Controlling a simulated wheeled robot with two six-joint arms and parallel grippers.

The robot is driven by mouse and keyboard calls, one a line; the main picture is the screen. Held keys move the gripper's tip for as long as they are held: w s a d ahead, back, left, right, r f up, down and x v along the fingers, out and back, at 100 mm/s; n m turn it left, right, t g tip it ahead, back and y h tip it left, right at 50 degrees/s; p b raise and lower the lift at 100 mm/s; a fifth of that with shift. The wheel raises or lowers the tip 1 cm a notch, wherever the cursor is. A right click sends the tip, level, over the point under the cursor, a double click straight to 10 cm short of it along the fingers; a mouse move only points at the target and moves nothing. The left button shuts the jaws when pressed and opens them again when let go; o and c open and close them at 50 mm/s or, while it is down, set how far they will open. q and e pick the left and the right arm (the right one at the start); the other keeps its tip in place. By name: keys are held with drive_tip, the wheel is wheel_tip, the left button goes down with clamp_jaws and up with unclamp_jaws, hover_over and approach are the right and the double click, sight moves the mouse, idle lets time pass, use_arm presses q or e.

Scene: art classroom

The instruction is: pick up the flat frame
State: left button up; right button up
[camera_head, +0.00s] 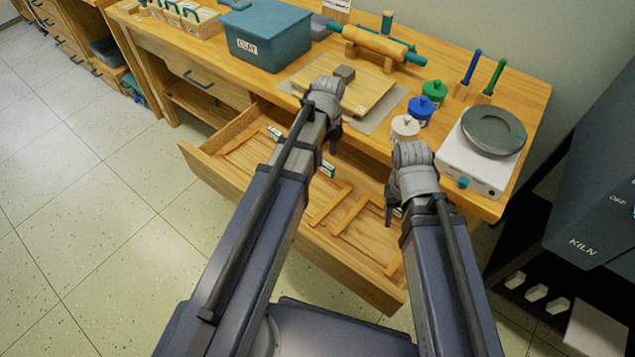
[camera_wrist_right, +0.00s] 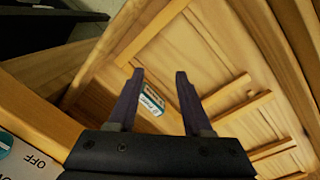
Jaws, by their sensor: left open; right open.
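Thin wooden strips outline flat frame shapes (camera_head: 350,215) on the floor of the open drawer (camera_head: 206,168). I cannot tell whether these strips are loose frames or dividers. They also show in the right wrist view (camera_wrist_right: 242,107). My left gripper (camera_head: 334,143) is over the drawer's back part, pointing down; my arm hides part of the drawer. My right gripper (camera_head: 390,210) is over the drawer's right part. In the right wrist view its fingers (camera_wrist_right: 160,76) are apart with nothing held, and a small white-and-green labelled item (camera_wrist_right: 151,102) appears beyond them.
The worktop above holds a teal clay bin (camera_head: 268,45), a board (camera_head: 365,92), paint jars (camera_head: 421,111) and a white turntable unit (camera_head: 470,160). A dark kiln (camera_head: 590,215) stands at right. The tiled floor at left is clear.

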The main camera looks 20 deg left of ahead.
sight(326, 164)
use_arm(q)
drive_tip(key=f+b, duration=0.5)
drive_tip(key=shift+s+d+f, duration=0.1)
drive_tip(key=shift+s+f, duration=0.05)
drive_tip(key=shift+s, duration=0.05)
use_arm(e)
wheel_tip(326, 164, down, 5)
drive_tip(key=shift+f, duration=0.15)
use_arm(q)
drive_tip(key=shift+c, duration=0.4)
clamp_jaws()
